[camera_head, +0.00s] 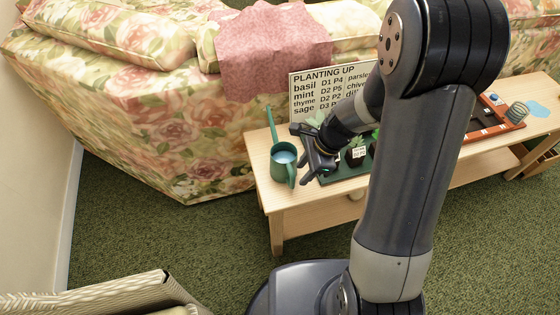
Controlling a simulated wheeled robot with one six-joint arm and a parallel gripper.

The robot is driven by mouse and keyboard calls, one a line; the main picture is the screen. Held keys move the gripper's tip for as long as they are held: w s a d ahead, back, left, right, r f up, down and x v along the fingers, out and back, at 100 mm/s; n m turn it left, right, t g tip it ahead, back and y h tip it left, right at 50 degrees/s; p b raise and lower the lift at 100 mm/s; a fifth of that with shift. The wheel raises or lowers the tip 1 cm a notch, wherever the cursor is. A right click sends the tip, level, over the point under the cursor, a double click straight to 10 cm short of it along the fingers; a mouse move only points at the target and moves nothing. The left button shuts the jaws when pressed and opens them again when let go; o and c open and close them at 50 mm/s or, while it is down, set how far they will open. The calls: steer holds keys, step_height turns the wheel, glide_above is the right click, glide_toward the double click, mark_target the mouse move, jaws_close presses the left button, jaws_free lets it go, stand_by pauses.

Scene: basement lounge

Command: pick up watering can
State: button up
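The watering can (281,172) is green, with a long thin spout pointing up and back and a pale blue surface inside its top. It stands upright at the left end of the wooden table (263,147). My gripper (301,156) is just to its right, low over the table, with its dark fingers spread apart. No can part is clearly between the fingers. Whether the near finger touches the can's handle side cannot be told from this view.
A green tray (352,184) with small plants lies right beside my gripper, partly hidden by my arm. A "PLANTING UP" sign (322,84) stands behind it. A floral sofa (165,125) is close behind the table. A red-brown tray (487,128) is at the right.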

mark_target(294, 182)
steer(key=b+x, duration=0.1)
steer(key=x, duration=0.5)
steer(key=shift+s+a+f+b, duration=0.1)
steer(key=shift+a+f+b, duration=0.05)
steer(key=shift+f+b, duration=0.25)
steer(key=shift+r, duration=0.1)
jaws_close()
